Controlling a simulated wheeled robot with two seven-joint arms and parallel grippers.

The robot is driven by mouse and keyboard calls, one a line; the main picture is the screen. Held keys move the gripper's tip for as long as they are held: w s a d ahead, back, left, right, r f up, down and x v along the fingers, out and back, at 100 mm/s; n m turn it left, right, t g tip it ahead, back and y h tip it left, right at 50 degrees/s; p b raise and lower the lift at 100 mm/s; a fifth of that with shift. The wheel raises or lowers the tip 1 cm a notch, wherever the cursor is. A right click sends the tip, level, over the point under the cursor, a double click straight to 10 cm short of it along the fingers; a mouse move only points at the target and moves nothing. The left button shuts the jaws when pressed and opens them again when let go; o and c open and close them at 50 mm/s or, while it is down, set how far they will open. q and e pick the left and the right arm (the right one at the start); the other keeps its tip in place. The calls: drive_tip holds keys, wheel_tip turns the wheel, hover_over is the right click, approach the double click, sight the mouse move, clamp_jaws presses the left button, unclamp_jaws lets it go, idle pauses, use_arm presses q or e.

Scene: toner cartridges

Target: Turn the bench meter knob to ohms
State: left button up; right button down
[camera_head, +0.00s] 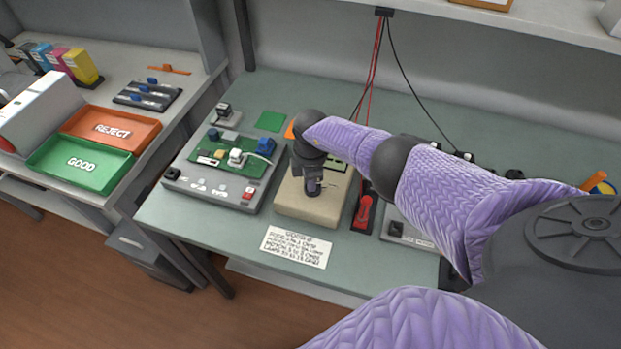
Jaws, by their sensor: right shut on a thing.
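The bench meter is a beige box (296,204) on the green-grey bench top, with part of a display (336,165) showing behind my wrist. My right arm reaches in from the right, and my right gripper (314,188) points down onto the meter's face. It is shut on the meter knob, which the fingers hide. The knob's pointer and the ohms mark cannot be made out. A white card (296,246) with printed lines lies in front of the meter; its text is too small to read surely. My left gripper is out of view.
A grey test fixture with a green circuit board (231,158) stands left of the meter. A red switch or lever (364,212) stands close on its right. Red and black leads (373,60) hang behind. Green and red trays (82,163) lie on the left bench.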

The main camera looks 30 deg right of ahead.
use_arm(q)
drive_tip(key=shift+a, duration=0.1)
use_arm(e)
drive_tip(key=shift+d, duration=0.1)
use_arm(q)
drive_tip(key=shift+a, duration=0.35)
use_arm(e)
drive_tip(key=c, duration=0.7)
unclamp_jaws()
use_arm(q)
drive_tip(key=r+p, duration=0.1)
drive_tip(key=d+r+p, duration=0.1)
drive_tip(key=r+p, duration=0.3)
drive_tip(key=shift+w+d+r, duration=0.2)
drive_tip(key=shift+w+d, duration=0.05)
use_arm(e)
wheel_tip(320, 180, up, 10)
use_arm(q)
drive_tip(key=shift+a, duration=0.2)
